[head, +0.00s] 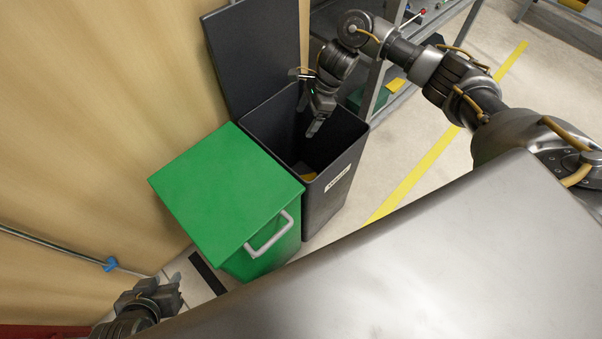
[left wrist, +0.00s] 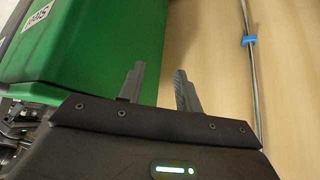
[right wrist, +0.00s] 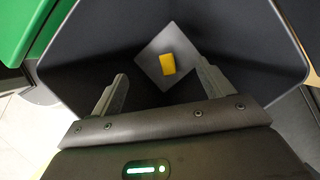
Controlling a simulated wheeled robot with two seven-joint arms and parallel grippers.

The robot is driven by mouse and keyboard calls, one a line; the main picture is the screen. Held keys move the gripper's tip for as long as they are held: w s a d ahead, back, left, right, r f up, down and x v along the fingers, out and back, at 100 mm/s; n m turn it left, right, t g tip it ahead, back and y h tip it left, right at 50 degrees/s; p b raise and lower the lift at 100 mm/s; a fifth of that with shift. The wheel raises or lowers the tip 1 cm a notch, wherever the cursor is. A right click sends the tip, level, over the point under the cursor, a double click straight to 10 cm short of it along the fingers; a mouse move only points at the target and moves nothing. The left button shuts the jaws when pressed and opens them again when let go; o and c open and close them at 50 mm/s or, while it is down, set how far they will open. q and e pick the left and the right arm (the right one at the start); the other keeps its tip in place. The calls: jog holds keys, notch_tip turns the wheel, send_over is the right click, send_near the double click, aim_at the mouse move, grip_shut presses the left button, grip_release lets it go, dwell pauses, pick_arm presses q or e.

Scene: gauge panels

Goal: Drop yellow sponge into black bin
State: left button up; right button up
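The black bin (head: 338,190) stands with its lid (head: 258,55) raised against the wooden wall. The yellow sponge (right wrist: 168,64) lies inside, on a grey square patch at the bin's bottom in the right wrist view. A small yellowish bit of it shows past the bin's near wall in the head view (head: 307,175). My right gripper (head: 310,102) is over the bin's opening, fingers spread and empty, with the sponge well below the fingertips (right wrist: 160,84). My left gripper (head: 172,288) is low at the left, away from the bin; its fingers are apart and empty in the left wrist view (left wrist: 160,80).
A closed green bin (head: 226,190) with a grey handle stands right beside the black bin, between it and my left gripper. A metal rail with a blue clip (head: 109,264) runs along the wall. A shelf rack (head: 380,85) stands behind at right. Floor with a yellow line (head: 420,172) is clear.

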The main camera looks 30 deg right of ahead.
pick_arm(q)
jog(key=s+a+f+g+y+p, duration=0.1)
jog(key=s+a+f+g+p, duration=0.1)
jog(key=s+a+f+g, duration=0.1)
jog(key=shift+s+f+n+g, duration=0.4)
jog(key=shift+s, duration=0.45)
pick_arm(e)
jog(key=v, duration=1)
jog(key=shift+r, duration=0.4)
